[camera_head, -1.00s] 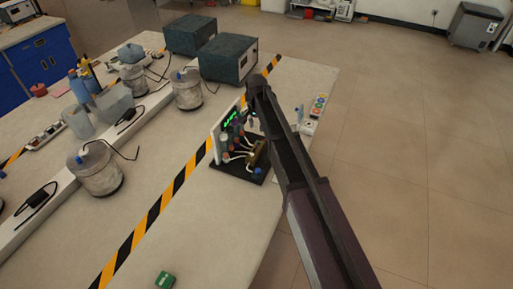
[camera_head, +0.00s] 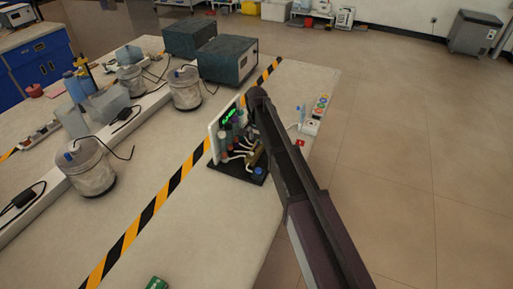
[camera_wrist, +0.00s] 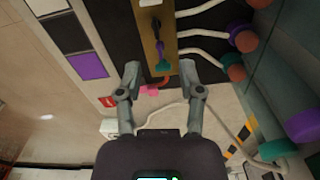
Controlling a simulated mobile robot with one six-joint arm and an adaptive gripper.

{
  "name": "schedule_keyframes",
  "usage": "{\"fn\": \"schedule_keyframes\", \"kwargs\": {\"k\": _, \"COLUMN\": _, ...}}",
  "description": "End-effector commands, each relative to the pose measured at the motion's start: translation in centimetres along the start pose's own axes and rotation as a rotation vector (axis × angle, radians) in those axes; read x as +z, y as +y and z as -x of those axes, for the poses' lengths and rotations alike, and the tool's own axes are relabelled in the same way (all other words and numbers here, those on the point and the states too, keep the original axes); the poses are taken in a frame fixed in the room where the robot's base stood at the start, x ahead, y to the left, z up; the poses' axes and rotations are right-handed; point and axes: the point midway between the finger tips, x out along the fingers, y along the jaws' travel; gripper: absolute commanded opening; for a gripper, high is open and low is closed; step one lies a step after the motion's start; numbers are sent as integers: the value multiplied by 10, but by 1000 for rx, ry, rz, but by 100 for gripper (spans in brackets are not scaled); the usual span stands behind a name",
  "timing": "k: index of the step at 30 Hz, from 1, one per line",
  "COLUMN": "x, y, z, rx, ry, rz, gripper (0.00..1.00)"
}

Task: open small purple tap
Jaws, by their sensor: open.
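In the wrist view, a brass bar (camera_wrist: 150,50) carries small coloured tap handles. A small purple handle (camera_wrist: 160,47) sits on it, with a teal handle (camera_wrist: 163,65) close below and a pink one (camera_wrist: 150,90) near the bar's end. My gripper (camera_wrist: 159,74) is open and empty. Its fingertips are to either side of the bar's lower end, nearest the teal handle, with the purple handle slightly beyond them. I cannot tell the height gap. In the head view, the apparatus (camera_head: 240,172) stands on the bench, partly hidden by my arm.
White hoses run from the bar to larger coloured knobs, including a purple knob (camera_wrist: 241,38) and a red knob (camera_wrist: 237,72). A panel with a purple square (camera_wrist: 88,66) lies left of the bar.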

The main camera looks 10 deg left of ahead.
Motion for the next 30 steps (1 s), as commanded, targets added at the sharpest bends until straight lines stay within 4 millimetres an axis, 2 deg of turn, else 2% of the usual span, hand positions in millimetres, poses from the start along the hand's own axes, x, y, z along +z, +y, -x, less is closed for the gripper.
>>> {"fn": "schedule_keyframes", "kwargs": {"k": 3, "x": 0, "y": 0, "z": -13, "rx": 0, "ry": 0, "rz": 0, "gripper": 49}}
{"fn": "schedule_keyframes", "kwargs": {"k": 12, "x": 0, "y": 0, "z": -30, "rx": 0, "ry": 0, "rz": 0, "gripper": 49}}
{"fn": "schedule_keyframes", "kwargs": {"k": 29, "x": 0, "y": 0, "z": -35, "rx": 0, "ry": 0, "rz": 0, "gripper": 49}}
{"fn": "schedule_keyframes", "kwargs": {"k": 30, "x": 0, "y": 0, "z": -35, "rx": 0, "ry": 0, "rz": 0, "gripper": 37}}
